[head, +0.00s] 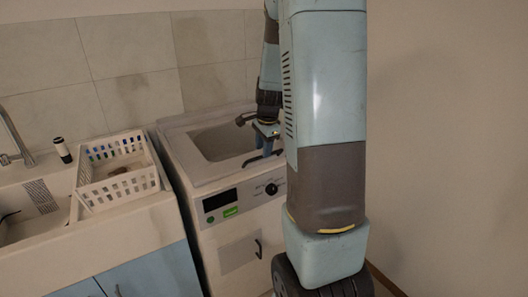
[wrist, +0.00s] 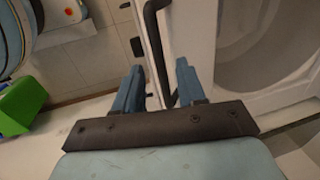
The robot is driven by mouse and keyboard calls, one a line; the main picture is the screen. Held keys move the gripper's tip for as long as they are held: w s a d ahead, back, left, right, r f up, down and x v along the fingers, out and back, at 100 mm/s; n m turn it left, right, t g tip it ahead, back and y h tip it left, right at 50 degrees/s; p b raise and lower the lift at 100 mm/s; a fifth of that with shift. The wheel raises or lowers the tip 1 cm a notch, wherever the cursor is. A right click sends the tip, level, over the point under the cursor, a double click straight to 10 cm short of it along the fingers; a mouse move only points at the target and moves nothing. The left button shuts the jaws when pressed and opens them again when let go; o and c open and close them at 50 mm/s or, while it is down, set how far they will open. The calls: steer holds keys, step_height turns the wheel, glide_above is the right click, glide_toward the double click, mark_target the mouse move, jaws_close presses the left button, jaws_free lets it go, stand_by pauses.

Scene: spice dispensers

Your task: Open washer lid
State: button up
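The white washer (head: 235,225) stands in the middle of the head view, with a control panel on its front. Its top lid (head: 185,151) appears shut, with a large grey sunken area in the middle. In the wrist view, the lid's white frame (wrist: 204,35) and grey area fill the right side. A dark bar handle (head: 262,156) is at the lid's front edge; it also shows in the wrist view (wrist: 152,35). My gripper (wrist: 158,80) points down at the handle. Its blue fingers are apart, with the handle between them and gaps visible.
A white plastic basket (head: 118,182) sits on the counter left of the washer, beside a sink with a faucet (head: 14,140). A tiled wall (head: 125,50) is behind; a plain wall (head: 450,120) is at right.

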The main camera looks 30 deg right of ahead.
steer(key=shift+w+f, duration=0.25)
steer(key=shift+f, duration=0.85)
steer(key=shift+c, duration=0.2)
jaws_close()
